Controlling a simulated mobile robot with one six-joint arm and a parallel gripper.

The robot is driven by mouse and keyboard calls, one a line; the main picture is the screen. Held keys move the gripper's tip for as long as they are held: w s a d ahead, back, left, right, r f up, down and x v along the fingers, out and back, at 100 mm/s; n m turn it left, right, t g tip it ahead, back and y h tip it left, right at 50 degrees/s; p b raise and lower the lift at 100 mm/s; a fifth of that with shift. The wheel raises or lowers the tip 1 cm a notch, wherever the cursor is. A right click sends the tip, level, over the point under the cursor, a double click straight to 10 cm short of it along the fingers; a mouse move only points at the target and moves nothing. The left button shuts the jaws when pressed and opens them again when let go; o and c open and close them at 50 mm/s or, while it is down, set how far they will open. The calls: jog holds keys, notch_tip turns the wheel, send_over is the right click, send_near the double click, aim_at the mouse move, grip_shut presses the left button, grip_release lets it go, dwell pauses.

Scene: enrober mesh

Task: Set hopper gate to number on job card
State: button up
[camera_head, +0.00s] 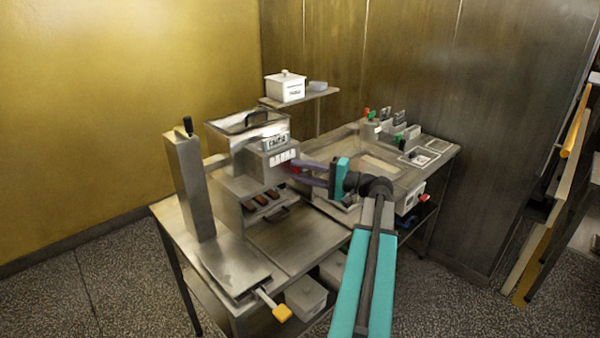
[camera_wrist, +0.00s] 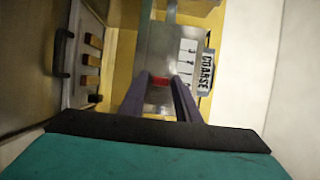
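The hopper machine (camera_head: 262,150) stands on the steel table, with a clear-sided hopper (camera_head: 235,130) on top. Its front has a white number scale (camera_head: 282,158) below a sign, which reads COARSE in the wrist view (camera_wrist: 207,72). The scale (camera_wrist: 188,60) is too small to read surely. A red piece (camera_wrist: 161,81), seemingly the gate's handle, lies between my fingertips at the machine front. My gripper (camera_head: 298,173) has its two purple fingers apart, one each side of the red piece; no firm contact shows. A card-like white panel (camera_head: 424,154) lies at the right, its print unreadable.
Brown bars (camera_head: 262,201) sit in the machine's lower opening. A tall steel column (camera_head: 188,185) stands at the left. A white lidded pot (camera_head: 285,86) is on the back shelf. Red and green-topped controls (camera_head: 376,117) stand at the back right. The front tabletop (camera_head: 300,240) is clear.

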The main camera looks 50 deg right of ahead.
grip_shut()
jog(key=shift+w+a+b, duration=0.15)
jog(key=shift+a+b, duration=0.4)
jog(key=shift+a, duration=1.45)
jog(key=shift+o, duration=1.7)
grip_release()
